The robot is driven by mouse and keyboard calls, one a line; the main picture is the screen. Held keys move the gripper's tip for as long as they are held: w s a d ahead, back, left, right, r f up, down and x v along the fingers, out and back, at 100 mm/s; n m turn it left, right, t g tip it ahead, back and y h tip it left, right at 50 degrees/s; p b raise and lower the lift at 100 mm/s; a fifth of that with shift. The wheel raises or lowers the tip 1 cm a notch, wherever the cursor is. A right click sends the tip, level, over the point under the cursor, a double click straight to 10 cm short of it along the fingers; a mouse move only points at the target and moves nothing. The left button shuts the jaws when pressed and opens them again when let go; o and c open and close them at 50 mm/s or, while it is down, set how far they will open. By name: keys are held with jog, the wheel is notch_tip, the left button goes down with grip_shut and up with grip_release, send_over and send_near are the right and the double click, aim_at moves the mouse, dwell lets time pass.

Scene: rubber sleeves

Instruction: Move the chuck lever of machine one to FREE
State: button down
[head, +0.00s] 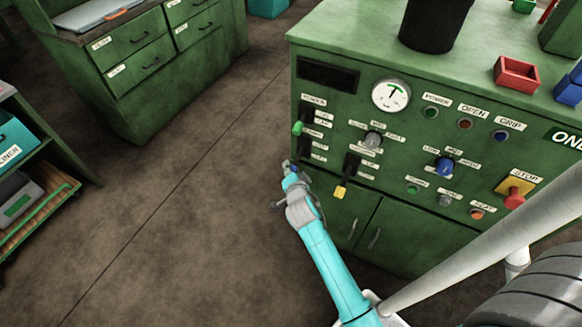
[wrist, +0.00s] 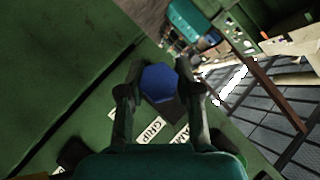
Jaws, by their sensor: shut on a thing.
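Machine one is the green cabinet (head: 400,215) with a control panel, marked ONE at its right edge. My gripper (head: 291,172) is at the panel's lower left edge. In the wrist view, my gripper (wrist: 162,90) is shut on the chuck lever's blue six-sided knob (wrist: 159,83), with a finger on each side. A GRIP label (wrist: 152,130) and a partly hidden label (wrist: 181,138) are close by. I cannot read a FREE label in either view. In the head view my gripper hides most of this lever.
A green-knobbed lever (head: 298,128) is just above my gripper, and a yellow-knobbed lever (head: 341,190) is to its right. A red stop button (head: 515,197) is at the far right. Green drawers (head: 150,60) stand at the back left. The floor between is clear.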

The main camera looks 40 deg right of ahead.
jog(key=shift+w+d+f+n+t+h, duration=0.1)
jog(key=shift+d+f+n+t+h, duration=0.1)
jog(key=shift+f+n+t+h, duration=0.25)
jog(key=shift+w+d+f+n+t+h, duration=0.15)
jog(key=shift+f+t+h, duration=0.1)
jog(key=shift+f+h, duration=0.25)
jog(key=shift+s+d+f, duration=0.1)
jog(key=shift+d+f, duration=0.05)
jog(key=shift+f, duration=0.05)
dwell(0.3)
jog(key=c, duration=0.8)
grip_release()
jog(key=shift+o, duration=0.2)
jog(key=v, duration=1.2)
jog(key=shift+f, duration=0.25)
jog(key=shift+s, duration=0.1)
